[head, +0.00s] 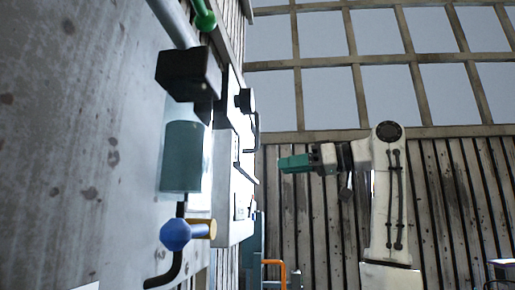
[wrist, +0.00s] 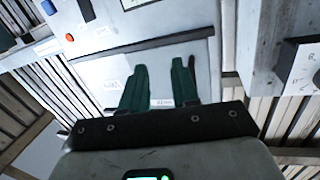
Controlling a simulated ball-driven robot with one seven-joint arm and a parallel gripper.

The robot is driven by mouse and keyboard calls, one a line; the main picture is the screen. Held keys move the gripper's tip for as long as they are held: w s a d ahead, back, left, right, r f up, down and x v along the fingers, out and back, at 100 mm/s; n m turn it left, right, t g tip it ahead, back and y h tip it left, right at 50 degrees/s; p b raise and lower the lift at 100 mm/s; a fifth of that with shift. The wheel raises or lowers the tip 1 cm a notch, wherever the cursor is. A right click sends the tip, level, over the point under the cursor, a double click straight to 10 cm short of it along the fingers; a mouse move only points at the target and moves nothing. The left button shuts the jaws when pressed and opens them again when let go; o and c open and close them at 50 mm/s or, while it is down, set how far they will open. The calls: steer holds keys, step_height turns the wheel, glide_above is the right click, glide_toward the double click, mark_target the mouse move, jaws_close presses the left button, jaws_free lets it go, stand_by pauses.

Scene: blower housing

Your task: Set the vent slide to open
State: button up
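My gripper (wrist: 159,66) is open in the wrist view, its two dark green fingers apart with nothing between them. Behind the fingers is a pale panel (wrist: 100,70) with a dark bar along its upper edge and small white labels. I cannot tell for sure which part is the vent slide or how it is set. In the head view my gripper (head: 282,163) points left toward the wall-mounted boxes (head: 236,150), with a visible gap between them. One label lies partly behind the fingers.
A grey box with a black knob (wrist: 299,65) stands right in the wrist view. A red button (wrist: 69,37) and a blue button (wrist: 48,7) are upper left.

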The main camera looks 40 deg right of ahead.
steer(key=n+y, duration=0.1)
glide_toward(257, 148)
step_height(257, 148, up, 4)
steer(key=shift+n, duration=0.3)
steer(key=shift+d+p+x, duration=0.15)
steer(key=shift+p+x, duration=0.9)
steer(key=shift+x, duration=1.5)
steer(key=shift+d+p+x, duration=0.15)
steer(key=shift+p+x, duration=0.85)
steer(key=shift+x, duration=1.5)
steer(key=shift+w+r, duration=0.15)
steer(key=shift+r, duration=0.05)
jaws_close()
